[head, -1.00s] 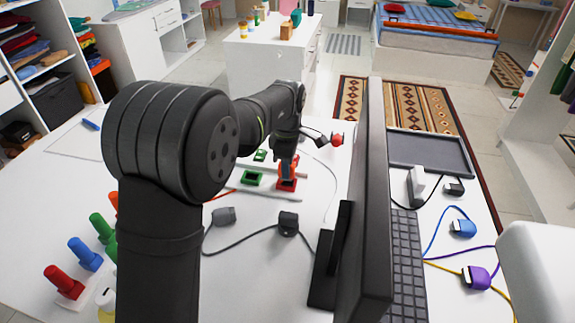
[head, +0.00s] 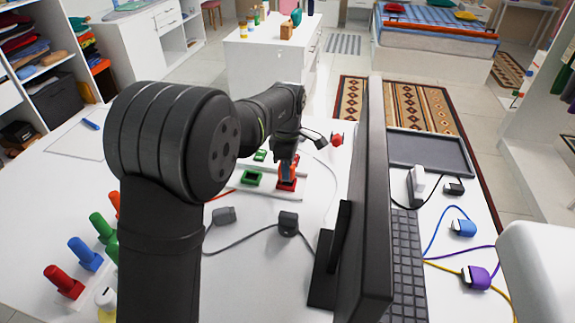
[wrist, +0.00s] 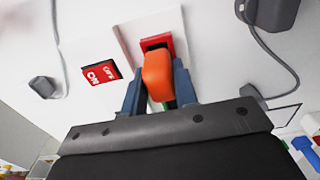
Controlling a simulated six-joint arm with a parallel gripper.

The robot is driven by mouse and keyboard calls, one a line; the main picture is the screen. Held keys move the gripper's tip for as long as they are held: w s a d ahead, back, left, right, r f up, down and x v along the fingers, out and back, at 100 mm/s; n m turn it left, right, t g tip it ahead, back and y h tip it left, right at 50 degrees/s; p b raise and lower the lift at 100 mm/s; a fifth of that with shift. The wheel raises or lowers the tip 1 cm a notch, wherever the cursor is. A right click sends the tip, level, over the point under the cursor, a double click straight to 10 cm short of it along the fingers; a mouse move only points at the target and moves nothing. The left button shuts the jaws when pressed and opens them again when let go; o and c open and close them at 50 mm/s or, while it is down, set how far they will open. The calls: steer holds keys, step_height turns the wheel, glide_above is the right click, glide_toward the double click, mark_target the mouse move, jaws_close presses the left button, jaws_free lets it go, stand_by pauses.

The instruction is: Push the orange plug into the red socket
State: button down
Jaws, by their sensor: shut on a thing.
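The orange plug (wrist: 158,76) is between the two fingers of my gripper (wrist: 159,88) in the wrist view, which is shut on it. The plug's far end meets the red socket (wrist: 155,43), whose rim shows beyond it. The plug hides most of the socket's opening, so I cannot tell how deep it sits. In the head view my gripper (head: 287,167) points down over the red socket (head: 286,186), with a little of the orange plug (head: 294,167) showing beside the fingers.
Dark cables and adapters (head: 288,223) lie in front. A monitor (head: 362,200) stands close on the right. Several coloured plugs (head: 85,253) stand at the front left. A red card (wrist: 101,73) lies beside the socket.

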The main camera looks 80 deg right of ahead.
steer(key=shift+f, duration=1.05)
steer(key=c, duration=1.1)
jaws_free()
steer(key=shift+o, duration=0.2)
steer(key=shift+r, duration=0.1)
step_height(320, 180, up, 17)
step_height(320, 180, down, 17)
steer(key=shift+f, duration=0.15)
steer(key=shift+r, duration=0.25)
